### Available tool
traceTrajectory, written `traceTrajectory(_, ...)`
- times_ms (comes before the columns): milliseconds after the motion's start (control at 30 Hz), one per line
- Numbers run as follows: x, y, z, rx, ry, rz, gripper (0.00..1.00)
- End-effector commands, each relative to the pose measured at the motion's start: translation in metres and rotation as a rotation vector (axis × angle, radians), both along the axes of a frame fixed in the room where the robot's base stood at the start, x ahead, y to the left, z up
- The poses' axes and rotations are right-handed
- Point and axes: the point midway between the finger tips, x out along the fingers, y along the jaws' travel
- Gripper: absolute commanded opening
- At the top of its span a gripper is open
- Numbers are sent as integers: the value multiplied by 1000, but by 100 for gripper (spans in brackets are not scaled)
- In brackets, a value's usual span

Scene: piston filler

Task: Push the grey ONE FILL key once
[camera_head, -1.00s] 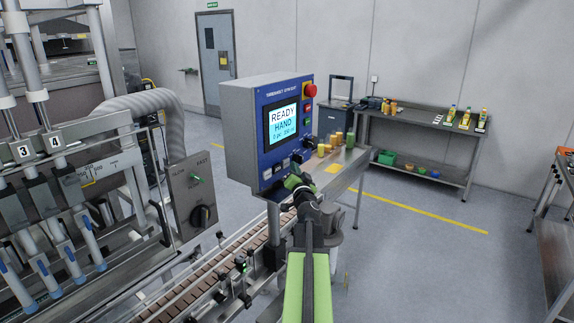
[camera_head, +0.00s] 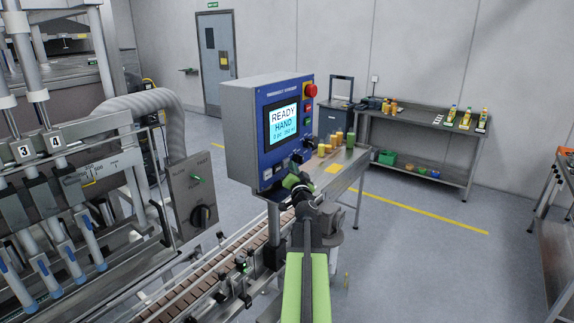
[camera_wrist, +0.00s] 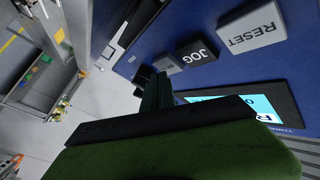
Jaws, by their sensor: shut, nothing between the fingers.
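The blue-fronted control panel (camera_head: 283,112) has a lit screen (camera_head: 284,124) reading READY HAND. A row of keys runs along its lower part. In the wrist view I read a grey RESET key (camera_wrist: 252,27) and a black JOG key (camera_wrist: 197,54). Beyond JOG is a small grey key (camera_wrist: 167,64) whose legend I cannot read; it may be ONE FILL. My gripper (camera_head: 296,170) is shut and empty, close in front of the lower panel. In the wrist view its fingertips (camera_wrist: 157,84) overlap the keys past JOG. I cannot tell whether they touch one.
A red emergency button (camera_head: 310,90) sits at the panel's upper right. A steel table (camera_head: 345,172) with several yellow and green containers stands behind my gripper. A conveyor (camera_head: 215,272) runs below the panel. A lever box (camera_head: 196,195) stands to the left. Open floor lies right.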

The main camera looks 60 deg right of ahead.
Motion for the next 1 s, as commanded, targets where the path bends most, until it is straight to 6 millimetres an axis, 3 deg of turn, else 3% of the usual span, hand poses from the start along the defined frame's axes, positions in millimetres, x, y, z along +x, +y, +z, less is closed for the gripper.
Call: traceTrajectory(1000,9,0,0,1,0,-1,0)
